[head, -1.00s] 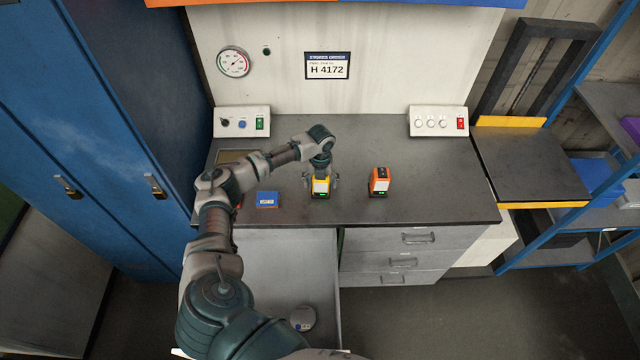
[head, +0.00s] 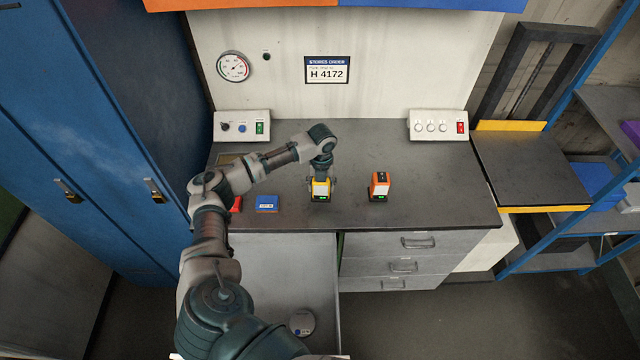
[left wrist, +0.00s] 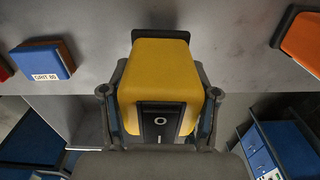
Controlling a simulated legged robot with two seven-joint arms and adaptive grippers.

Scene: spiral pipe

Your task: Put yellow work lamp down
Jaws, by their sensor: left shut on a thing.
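The yellow work lamp (head: 320,190) is at the middle of the grey worktop (head: 430,205), near its front edge. It looks upright; I cannot tell whether its base touches the worktop. My left gripper (head: 321,180) is shut on it from above. In the left wrist view the yellow work lamp (left wrist: 165,75) sits between the two fingers (left wrist: 160,110), one on each side. My right gripper is in neither view.
An orange lamp (head: 380,185) stands right of the yellow one. A blue box (head: 267,203) and a red item (head: 237,204) lie to the left. Two control boxes (head: 242,126) (head: 437,124) stand at the back. The worktop's right part is clear.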

